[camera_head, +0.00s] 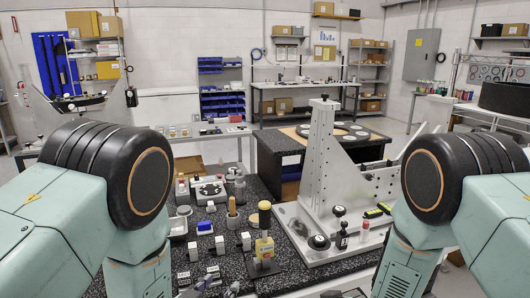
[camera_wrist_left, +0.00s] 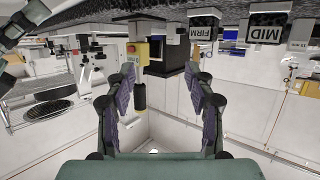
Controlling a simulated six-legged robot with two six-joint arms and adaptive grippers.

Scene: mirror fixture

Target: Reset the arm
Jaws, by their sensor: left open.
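My left arm (camera_head: 135,270) comes down at the left of the head view. Its gripper (camera_head: 219,289) shows only as purple-grey fingertips at the bottom edge, over the front of the dark speckled bench. In the left wrist view the left gripper (camera_wrist_left: 163,95) has its two fingers wide apart with nothing between them. My right arm (camera_head: 405,265) comes down at the right of the head view. A few dark parts at the bottom edge may be the right gripper; its jaws cannot be made out.
Small white blocks stand left of the tool; blocks marked FIRM (camera_wrist_left: 205,28) and MID (camera_wrist_left: 267,33) show in the wrist view.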

